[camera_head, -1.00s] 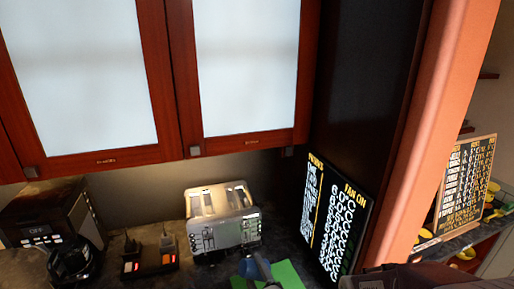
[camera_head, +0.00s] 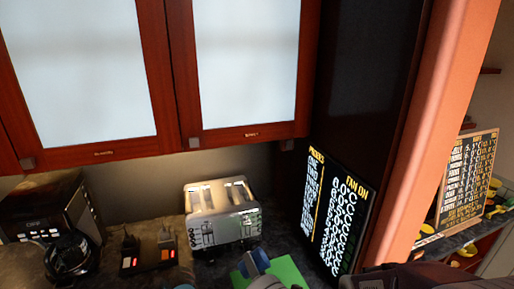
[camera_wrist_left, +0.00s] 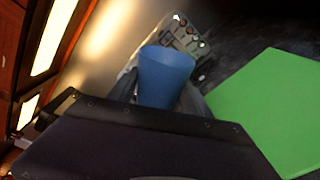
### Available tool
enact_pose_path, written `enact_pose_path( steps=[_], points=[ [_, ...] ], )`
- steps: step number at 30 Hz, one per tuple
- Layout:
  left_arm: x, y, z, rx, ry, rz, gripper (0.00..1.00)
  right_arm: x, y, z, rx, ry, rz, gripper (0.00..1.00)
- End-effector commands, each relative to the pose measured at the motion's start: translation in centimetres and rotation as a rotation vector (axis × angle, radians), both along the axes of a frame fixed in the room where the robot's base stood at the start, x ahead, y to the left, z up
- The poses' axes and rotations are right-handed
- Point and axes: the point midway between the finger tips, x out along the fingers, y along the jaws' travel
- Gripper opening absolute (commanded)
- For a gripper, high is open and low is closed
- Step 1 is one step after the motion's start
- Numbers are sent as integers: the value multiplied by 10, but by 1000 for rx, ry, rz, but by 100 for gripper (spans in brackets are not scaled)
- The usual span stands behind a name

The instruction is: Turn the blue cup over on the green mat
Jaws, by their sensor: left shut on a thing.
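The blue cup (camera_head: 256,262) is at the bottom of the head view, in front of the green mat. The cup (camera_wrist_left: 166,75) shows larger in the left wrist view, with its wide end towards the top of that picture. My left gripper (camera_head: 267,284) is shut on the cup; its fingertips are mostly hidden. The green mat (camera_head: 289,271) lies flat on the dark counter, and in the left wrist view the mat (camera_wrist_left: 270,105) is to the right of the cup, apart from it in the picture. My right gripper is not in view.
A silver toaster (camera_head: 223,214) stands behind the mat. A black menu board (camera_head: 333,213) leans to the mat's right. A black box with two switches (camera_head: 148,250), a dark kettle-like object (camera_head: 72,257) and a dark appliance (camera_head: 50,210) are at left. Cabinets hang above.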

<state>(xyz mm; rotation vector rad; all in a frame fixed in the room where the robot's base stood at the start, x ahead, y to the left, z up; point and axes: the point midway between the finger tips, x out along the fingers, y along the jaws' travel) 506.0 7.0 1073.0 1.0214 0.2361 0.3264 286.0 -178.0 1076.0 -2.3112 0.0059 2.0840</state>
Motion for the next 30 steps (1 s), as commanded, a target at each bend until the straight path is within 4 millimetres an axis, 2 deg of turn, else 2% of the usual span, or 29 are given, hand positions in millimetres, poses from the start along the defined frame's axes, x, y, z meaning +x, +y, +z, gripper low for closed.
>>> enact_pose_path(
  steps=[5,12,14,22,24,27,30],
  points=[
    [0,0,0,-6,-2,0,16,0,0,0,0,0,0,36],
    [0,0,-4,-405,-132,-1,16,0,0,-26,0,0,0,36],
    [0,0,-3,-468,-153,0,16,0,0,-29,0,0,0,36],
    [0,0,0,-503,-164,0,16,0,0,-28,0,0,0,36],
    [0,0,-5,-578,-190,0,16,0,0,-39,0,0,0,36],
    [0,0,-10,-788,-257,0,16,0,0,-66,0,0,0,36],
    [0,0,-7,-935,-306,0,16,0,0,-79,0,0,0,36]
  ],
)
